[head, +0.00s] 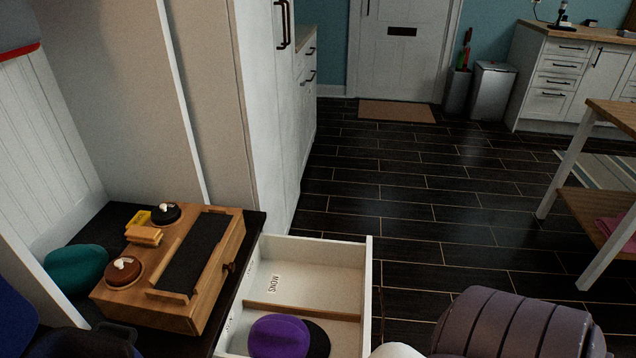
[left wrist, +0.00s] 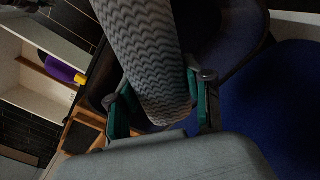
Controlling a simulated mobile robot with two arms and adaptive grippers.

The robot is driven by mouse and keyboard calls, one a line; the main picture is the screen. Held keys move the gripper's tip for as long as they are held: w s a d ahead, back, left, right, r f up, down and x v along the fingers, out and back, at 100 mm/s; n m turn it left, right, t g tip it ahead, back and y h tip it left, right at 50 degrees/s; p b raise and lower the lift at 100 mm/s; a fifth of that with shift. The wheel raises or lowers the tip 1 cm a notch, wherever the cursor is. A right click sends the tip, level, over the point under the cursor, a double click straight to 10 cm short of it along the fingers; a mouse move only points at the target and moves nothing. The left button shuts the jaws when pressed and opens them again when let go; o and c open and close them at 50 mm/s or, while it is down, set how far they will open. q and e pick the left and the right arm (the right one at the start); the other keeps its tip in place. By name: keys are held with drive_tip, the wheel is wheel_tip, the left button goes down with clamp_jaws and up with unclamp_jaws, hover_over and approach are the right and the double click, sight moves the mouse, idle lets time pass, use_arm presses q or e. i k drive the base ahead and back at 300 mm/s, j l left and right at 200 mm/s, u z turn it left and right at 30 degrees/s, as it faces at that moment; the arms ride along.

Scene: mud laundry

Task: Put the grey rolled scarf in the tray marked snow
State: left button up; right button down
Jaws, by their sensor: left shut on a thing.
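The grey rolled scarf (left wrist: 150,65), with a zigzag knit pattern, is held in my left gripper (left wrist: 158,90) in the left wrist view. The green-padded fingers are shut on its two sides, and its upper end runs out of the picture. The head view does not clearly show the scarf or this gripper. The tray marked snow (head: 310,268) is the far compartment of an open white drawer, with the label on its floor. It is empty in the head view. My right gripper is not in view.
A wooden organiser (head: 215,270) and a teal hat (head: 76,268) sit on the dark bench top left of the drawer.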

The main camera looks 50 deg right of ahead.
sight(312, 288)
drive_tip(key=l+z, duration=0.3)
drive_tip(key=l, duration=1.1)
